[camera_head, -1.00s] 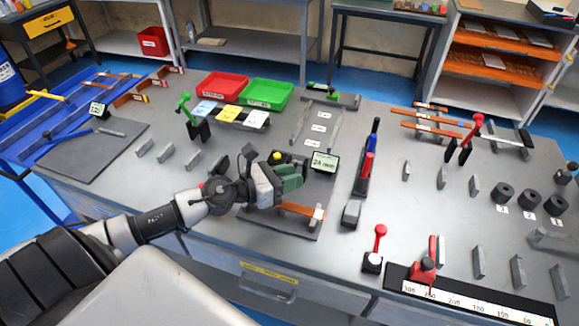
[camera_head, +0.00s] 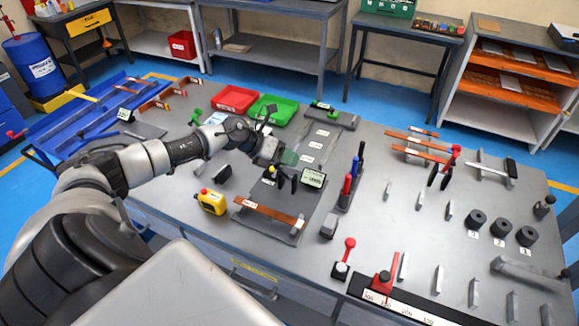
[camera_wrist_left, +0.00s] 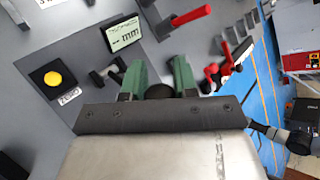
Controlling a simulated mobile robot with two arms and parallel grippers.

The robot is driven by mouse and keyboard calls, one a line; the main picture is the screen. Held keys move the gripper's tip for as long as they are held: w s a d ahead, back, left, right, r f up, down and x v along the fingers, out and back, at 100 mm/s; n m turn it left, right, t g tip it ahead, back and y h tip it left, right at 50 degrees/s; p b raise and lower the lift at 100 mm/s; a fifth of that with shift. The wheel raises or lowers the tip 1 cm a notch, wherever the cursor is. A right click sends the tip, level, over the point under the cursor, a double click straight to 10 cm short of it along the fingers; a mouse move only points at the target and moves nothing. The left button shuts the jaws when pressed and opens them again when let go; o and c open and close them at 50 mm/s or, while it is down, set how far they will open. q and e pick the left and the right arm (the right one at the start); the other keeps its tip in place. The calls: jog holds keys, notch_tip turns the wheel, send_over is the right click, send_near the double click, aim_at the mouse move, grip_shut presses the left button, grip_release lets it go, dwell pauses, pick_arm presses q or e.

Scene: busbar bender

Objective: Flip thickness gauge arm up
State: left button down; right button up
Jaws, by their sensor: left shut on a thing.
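The thickness gauge stands on a dark plate on the bench, with a lit display (camera_head: 313,178) and a yellow button (camera_head: 271,169). The display (camera_wrist_left: 124,33) and button (camera_wrist_left: 53,79) also show in the left wrist view. My left gripper (camera_head: 287,157) is just behind and left of the display, its green fingers pointing right. In the left wrist view, the gripper (camera_wrist_left: 158,80) is shut on a dark round piece (camera_wrist_left: 160,90), seemingly the knob of the gauge arm. The hand hides most of the arm, so its angle is unclear. My right gripper is out of view.
A copper bar (camera_head: 270,212) lies across the front of the gauge plate. A yellow container (camera_head: 212,201) stands to its left. Red and blue handles (camera_head: 348,183) stand right of the display. Red (camera_head: 236,99) and green (camera_head: 272,108) trays lie behind the gripper.

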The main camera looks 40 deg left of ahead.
pick_arm(q)
jog(key=shift+w+a+r+n+g, duration=0.15)
jog(key=shift+w+n+g, duration=0.1)
jog(key=shift+w+g, duration=0.3)
jog(key=shift+w+a+r+n+g, duration=0.1)
jog(key=shift+w+n+g, duration=0.15)
jog(key=shift+w+g, duration=0.25)
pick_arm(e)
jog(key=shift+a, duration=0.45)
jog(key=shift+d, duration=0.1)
pick_arm(q)
jog(key=c, duration=0.9)
grip_release()
jog(key=shift+w+f, duration=0.1)
jog(key=shift+w, duration=0.05)
